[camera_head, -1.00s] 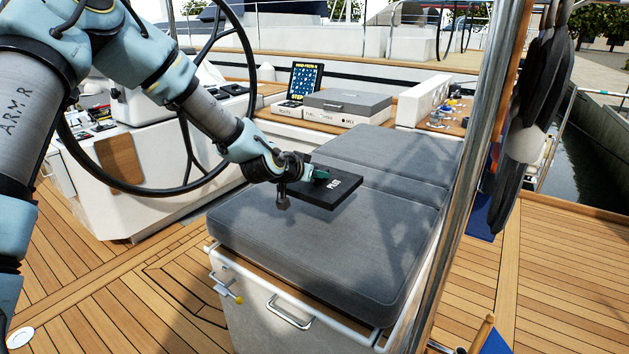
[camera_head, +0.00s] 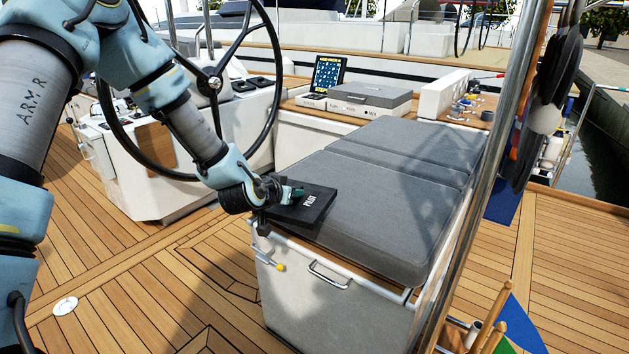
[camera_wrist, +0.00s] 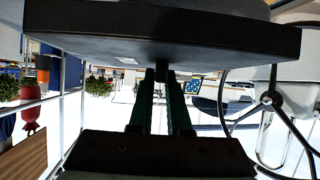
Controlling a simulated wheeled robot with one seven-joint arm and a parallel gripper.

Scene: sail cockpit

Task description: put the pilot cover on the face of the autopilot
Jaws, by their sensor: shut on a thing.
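The pilot cover (camera_head: 308,206) is a flat dark square with white "PILOT" lettering. In the head view it is held level near the left front corner of the grey cushion; whether it touches the cushion I cannot tell. My gripper (camera_head: 291,192) is shut on it at its left side. In the wrist view the cover (camera_wrist: 165,40) spans the top of the picture, with my gripper's two green fingers (camera_wrist: 162,85) closed on a small tab at its underside or edge. I cannot make out the autopilot's face in either view.
A steering wheel (camera_head: 270,112) and white console (camera_head: 170,185) stand left of the grey cushioned bench (camera_head: 400,190). Behind are a grey case (camera_head: 367,95) and a small display (camera_head: 328,74). A steel post (camera_head: 497,150) rises at right. Teak deck (camera_head: 140,260) at left is free.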

